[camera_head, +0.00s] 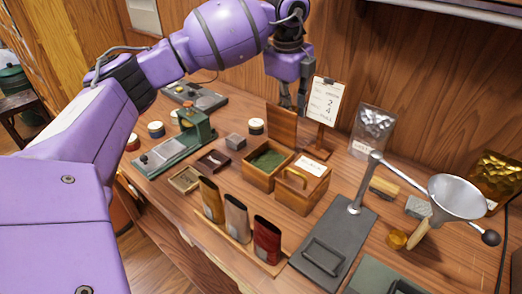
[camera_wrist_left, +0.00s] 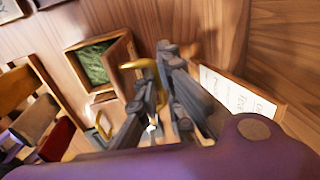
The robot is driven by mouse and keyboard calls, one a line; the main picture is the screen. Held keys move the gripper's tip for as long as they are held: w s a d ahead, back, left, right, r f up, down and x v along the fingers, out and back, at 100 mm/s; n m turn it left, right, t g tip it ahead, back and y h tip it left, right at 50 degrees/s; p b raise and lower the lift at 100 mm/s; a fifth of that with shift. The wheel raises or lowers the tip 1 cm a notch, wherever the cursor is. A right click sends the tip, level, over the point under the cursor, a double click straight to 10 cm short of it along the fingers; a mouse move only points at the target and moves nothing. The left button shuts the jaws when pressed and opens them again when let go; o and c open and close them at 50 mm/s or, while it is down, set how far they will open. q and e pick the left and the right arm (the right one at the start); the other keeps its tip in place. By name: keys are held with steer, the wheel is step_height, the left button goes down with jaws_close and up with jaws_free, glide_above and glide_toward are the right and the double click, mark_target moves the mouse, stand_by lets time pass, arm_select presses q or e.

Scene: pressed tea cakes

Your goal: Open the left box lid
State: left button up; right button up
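The left box (camera_head: 257,178) is a wooden box holding loose green tea. Its lid (camera_head: 282,126) stands upright at the box's back edge. In the left wrist view the same box (camera_wrist_left: 72,58) shows its green contents, and the raised lid (camera_wrist_left: 122,62) has a brass handle (camera_wrist_left: 152,70) on its outer side. My left gripper (camera_head: 293,103) is just behind the lid's top, fingers pointing down. The fingers look parted, with the handle close beside them in the wrist view; I see no grip on it. My right gripper is out of view.
A closed right box (camera_head: 300,202) with a brass handle and label stands beside the left box. A card stand (camera_head: 325,102) is close right of my gripper. Tea pouches (camera_head: 236,218), a green press (camera_head: 192,130) and a metal funnel (camera_head: 457,197) occupy the table.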

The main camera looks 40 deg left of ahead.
arm_select(q)
steer(key=shift+w, duration=0.1)
steer(key=shift+w+d+f, duration=0.1)
steer(key=shift+w+f, duration=0.1)
steer(key=shift+w, duration=0.3)
steer(key=shift+w+d+f, duration=0.1)
steer(key=shift+w+f, duration=0.05)
steer(key=shift+w, duration=0.35)
steer(key=shift+a, duration=0.1)
steer(key=o, duration=1.2)
steer(key=shift+r, duration=0.1)
